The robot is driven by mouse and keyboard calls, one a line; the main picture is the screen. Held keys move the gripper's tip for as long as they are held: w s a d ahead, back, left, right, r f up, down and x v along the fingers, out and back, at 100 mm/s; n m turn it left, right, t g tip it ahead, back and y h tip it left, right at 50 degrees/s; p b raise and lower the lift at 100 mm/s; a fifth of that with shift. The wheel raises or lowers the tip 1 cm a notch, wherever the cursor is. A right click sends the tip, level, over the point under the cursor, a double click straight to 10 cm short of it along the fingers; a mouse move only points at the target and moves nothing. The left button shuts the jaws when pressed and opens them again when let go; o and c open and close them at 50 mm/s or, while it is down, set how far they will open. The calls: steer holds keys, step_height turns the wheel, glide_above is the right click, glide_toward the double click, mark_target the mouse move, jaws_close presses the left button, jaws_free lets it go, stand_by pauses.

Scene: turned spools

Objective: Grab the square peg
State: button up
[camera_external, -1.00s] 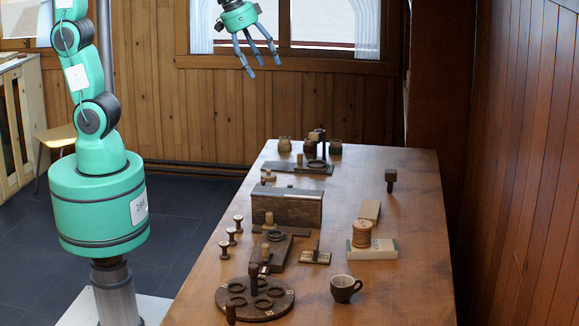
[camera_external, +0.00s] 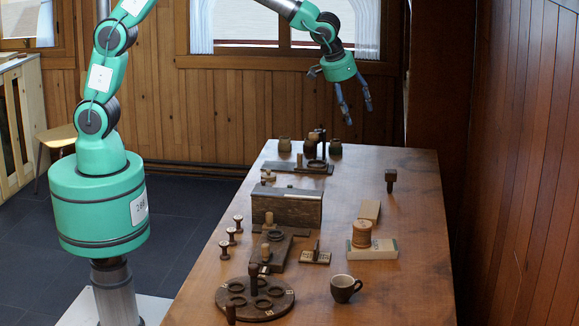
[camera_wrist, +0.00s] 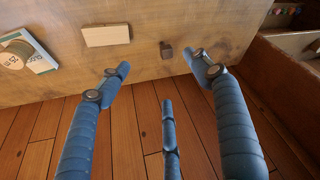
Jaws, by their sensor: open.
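A small dark brown peg with a square block-like head (camera_external: 390,176) stands upright on the right side of the wooden table in the external view. In the wrist view it (camera_wrist: 166,50) shows near the table edge, seen from above, beyond my fingertips. My gripper (camera_external: 357,114) has blue fingers and is high above the far part of the table, up and left of the peg in the external view. In the wrist view my gripper (camera_wrist: 157,65) is open with its fingers spread and nothing between them. It is clear of the peg.
A pale wooden block (camera_external: 370,210) lies near the peg, with a spool (camera_external: 362,234) on a flat box (camera_external: 384,250). A mug (camera_external: 345,288), round holed board (camera_external: 284,302) and long dark box (camera_external: 287,207) stand nearer or left. Table around the peg is clear.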

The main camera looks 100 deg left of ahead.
steer(key=n, duration=0.2)
glide_toward(388, 172)
steer(key=r, duration=0.1)
steer(key=shift+w+d+g+y, duration=0.1)
steer(key=shift+d+g+y, duration=0.2)
steer(key=shift+f, duration=0.1)
steer(key=shift+b+x, duration=0.45)
steer(key=shift+x, duration=3.75)
steer(key=shift+f, duration=0.1)
steer(key=shift+b+x, duration=0.4)
steer(key=shift+x, duration=2.15)
steer(key=c, duration=1.3)
